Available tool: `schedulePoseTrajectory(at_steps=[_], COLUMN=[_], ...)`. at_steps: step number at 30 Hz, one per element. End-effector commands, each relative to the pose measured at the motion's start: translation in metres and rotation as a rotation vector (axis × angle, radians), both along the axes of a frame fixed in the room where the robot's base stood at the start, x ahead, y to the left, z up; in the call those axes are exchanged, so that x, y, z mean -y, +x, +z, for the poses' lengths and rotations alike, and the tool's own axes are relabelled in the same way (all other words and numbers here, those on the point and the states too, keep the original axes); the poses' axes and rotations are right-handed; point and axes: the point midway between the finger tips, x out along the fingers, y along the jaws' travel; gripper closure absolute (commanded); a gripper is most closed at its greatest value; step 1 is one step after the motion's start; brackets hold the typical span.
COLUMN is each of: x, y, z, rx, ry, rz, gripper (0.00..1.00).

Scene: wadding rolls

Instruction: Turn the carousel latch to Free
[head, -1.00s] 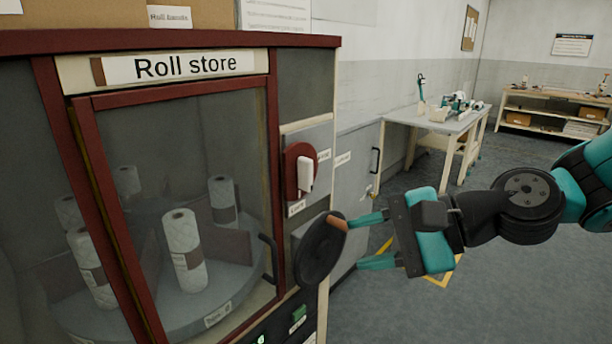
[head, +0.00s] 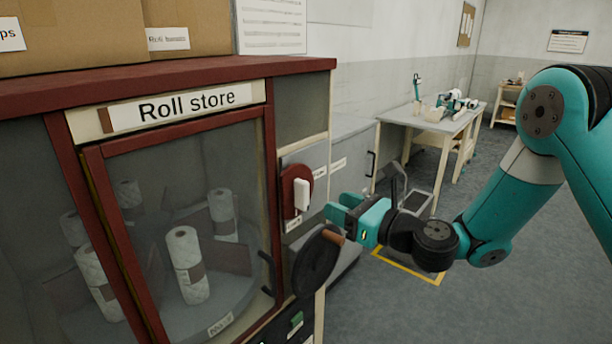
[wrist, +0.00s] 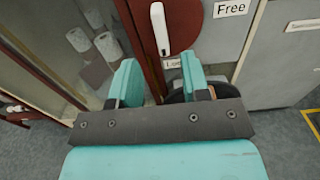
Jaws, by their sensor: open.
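The carousel latch is a white handle (head: 302,194) on a dark red disc (head: 289,178), on the grey panel right of the glass door. The handle stands upright, its lower end toward the Lock label (wrist: 171,63). The Free label (wrist: 231,8) is right of the disc in the wrist view. My gripper (head: 343,206) is open and empty, just right of the latch and apart from it in the head view. In the wrist view, the white handle (wrist: 159,28) lies ahead of the gap between my fingers (wrist: 160,72).
A black handwheel (head: 316,264) with a brown knob (head: 332,237) sits close below my gripper; my right finger partly hides it in the wrist view. The roll store door (head: 180,215) has a dark pull handle (head: 267,272). Open floor (head: 400,310) lies to the right.

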Motion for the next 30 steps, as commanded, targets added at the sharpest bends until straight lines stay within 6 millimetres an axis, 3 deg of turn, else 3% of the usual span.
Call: schedulePoseTrajectory(at_steps=[6,12,25,26,30], x=[-0.041,-0.064,-0.073,-0.073,-0.073], y=[0.03,0.049,0.056,0.056,0.056], z=[0.004,0.002,-0.001,-0.001,-0.001], rx=[0.002,0.002,0.0,0.0,0.0], ry=[0.0,-0.001,0.0,0.0,0.0], rz=[0.005,0.003,0.001,0.001,0.001], gripper=[0.57,0.57,0.57,0.6,0.92])
